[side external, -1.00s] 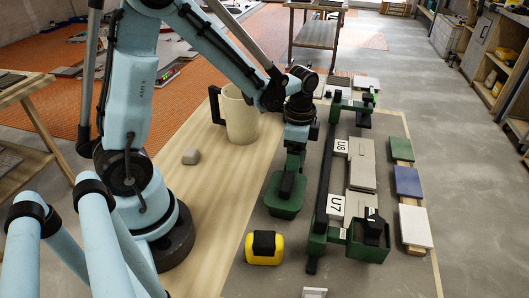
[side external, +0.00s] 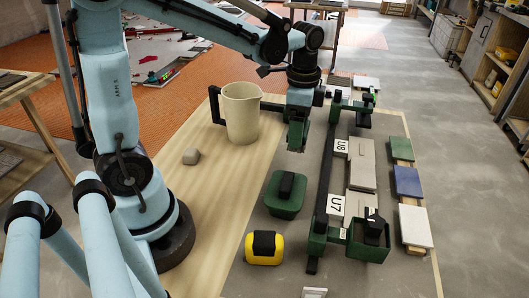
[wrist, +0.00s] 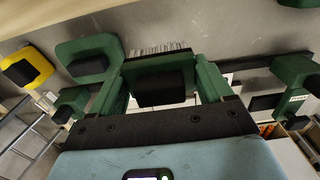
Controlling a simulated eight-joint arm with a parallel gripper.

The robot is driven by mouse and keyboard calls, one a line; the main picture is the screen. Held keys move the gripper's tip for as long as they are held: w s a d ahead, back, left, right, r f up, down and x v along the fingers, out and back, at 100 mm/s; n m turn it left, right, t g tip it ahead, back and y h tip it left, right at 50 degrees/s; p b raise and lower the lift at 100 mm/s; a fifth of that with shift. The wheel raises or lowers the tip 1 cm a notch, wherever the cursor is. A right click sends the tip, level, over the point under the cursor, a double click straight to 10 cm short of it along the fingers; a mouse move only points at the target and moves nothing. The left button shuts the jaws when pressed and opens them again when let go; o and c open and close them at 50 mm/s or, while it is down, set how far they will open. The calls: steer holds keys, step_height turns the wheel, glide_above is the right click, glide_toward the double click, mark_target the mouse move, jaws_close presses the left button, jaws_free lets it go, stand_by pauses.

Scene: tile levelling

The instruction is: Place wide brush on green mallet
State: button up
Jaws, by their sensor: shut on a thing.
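The wide brush (wrist: 160,88) is between my gripper's two green fingers in the wrist view, with a dark grip and pale bristles at its far edge. My gripper (side external: 298,138) is shut on it and is raised above the bench in the side view, where the brush is mostly hidden. What looks like the green mallet (side external: 284,207), a green block with a black top grip, sits on the bench nearer the camera than my gripper. It also shows in the wrist view (wrist: 90,48), left of the brush and apart from it.
A yellow and black tool (side external: 264,257) lies in front of the green block. A green and black rail frame (side external: 325,190) with U7 and U8 labels stands to the right, around grey tiles (side external: 361,175). A beige jug (side external: 241,115) and grey lump (side external: 191,156) are at left.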

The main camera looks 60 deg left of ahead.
steer(key=shift+w+r, duration=0.1)
steer(key=shift+r, duration=0.35)
steer(key=w+a+r, duration=0.3)
steer(key=w+a, duration=0.2)
steer(key=a, duration=0.3)
glide_above(264, 106)
steer(key=f, duration=0.4)
steer(key=shift+w+a, duration=0.15)
steer(key=shift+w, duration=0.05)
steer(key=shift+a+f, duration=0.35)
steer(key=shift+f, duration=1.9)
steer(key=shift+f, duration=0.1)
steer(key=o, duration=1.2)
